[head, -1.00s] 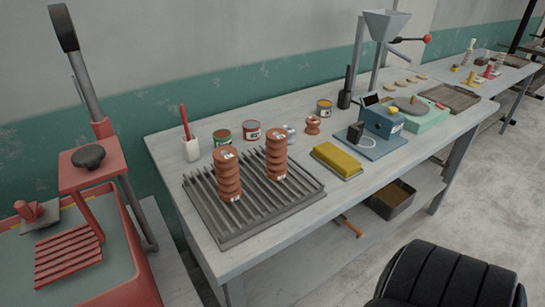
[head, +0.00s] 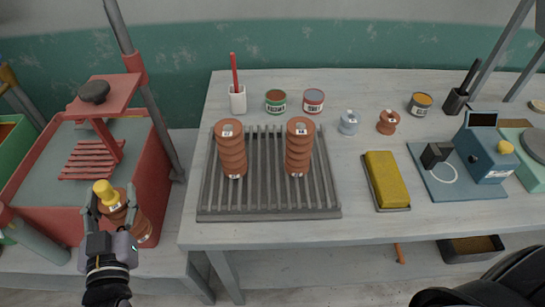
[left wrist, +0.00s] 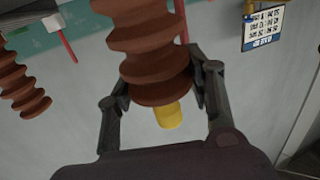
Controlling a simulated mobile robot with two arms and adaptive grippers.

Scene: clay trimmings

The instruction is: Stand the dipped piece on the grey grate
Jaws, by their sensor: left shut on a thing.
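My left gripper (head: 112,208) is shut on a brown ribbed piece (head: 141,229) with a yellow knob-like end (head: 104,190). The piece is tilted, left of the table and in front of the red tank. In the left wrist view the held piece (left wrist: 150,55) is between the fingers (left wrist: 160,95), its yellow end (left wrist: 170,115) towards the palm. The grey grate (head: 265,215) lies on the table to the right of the gripper. Two similar ribbed pieces stand upright on it, one left (head: 231,155) and one right (head: 298,150). My right gripper is not in view.
The grate has bare slats between and in front of the standing pieces. A white cup with a red tool (head: 238,100) and two tins (head: 275,102) stand behind it. A yellow block (head: 385,182) lies to its right. The red tank (head: 150,175) is at left.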

